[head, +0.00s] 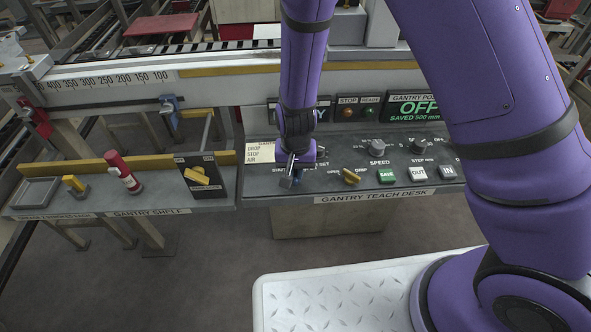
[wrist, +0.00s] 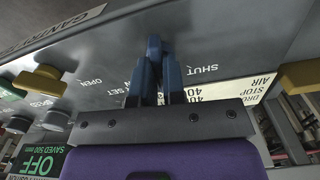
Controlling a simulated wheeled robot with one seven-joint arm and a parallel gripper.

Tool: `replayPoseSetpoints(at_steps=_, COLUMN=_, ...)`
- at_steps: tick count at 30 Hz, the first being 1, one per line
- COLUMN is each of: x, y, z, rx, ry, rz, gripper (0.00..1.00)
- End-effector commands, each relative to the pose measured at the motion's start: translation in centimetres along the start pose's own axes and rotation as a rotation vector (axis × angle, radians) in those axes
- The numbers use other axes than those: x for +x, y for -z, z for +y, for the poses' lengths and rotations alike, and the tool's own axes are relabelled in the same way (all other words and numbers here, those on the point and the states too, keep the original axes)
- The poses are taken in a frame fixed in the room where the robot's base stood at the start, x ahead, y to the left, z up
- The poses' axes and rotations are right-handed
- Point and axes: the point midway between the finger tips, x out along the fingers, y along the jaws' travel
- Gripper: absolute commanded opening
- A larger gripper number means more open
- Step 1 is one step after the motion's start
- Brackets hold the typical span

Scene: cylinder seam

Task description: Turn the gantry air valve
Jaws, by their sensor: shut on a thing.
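My gripper (head: 290,172) reaches down onto the left part of the grey gantry teach desk (head: 470,182). Its fingers (wrist: 160,80) are shut on a small blue handle (wrist: 154,47), which shows at the fingertips in the wrist view. In the head view the handle (head: 286,182) is partly hidden by my gripper. The word SHUT (wrist: 203,68) is printed on one side of the handle and OPEN (wrist: 90,81) on the other. I cannot read a name label for it, or tell its exact turn.
A yellow handle (head: 351,176) is to the right on the desk, with the SAVE button (head: 387,176) and speed knob (head: 378,148) beyond. Left, the gantry shelf holds a black plate with a yellow handle (head: 197,176) and a red-and-white cylinder (head: 123,172). The display (head: 420,107) reads OFF.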

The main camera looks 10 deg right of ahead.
Motion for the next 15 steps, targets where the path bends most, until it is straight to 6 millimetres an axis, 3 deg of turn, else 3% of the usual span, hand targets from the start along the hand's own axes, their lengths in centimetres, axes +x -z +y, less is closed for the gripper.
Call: replayPoseSetpoints(at_steps=15, x=-0.02, y=0.00, z=-0.04, rx=0.461, ry=0.000, rz=0.001, gripper=0.00)
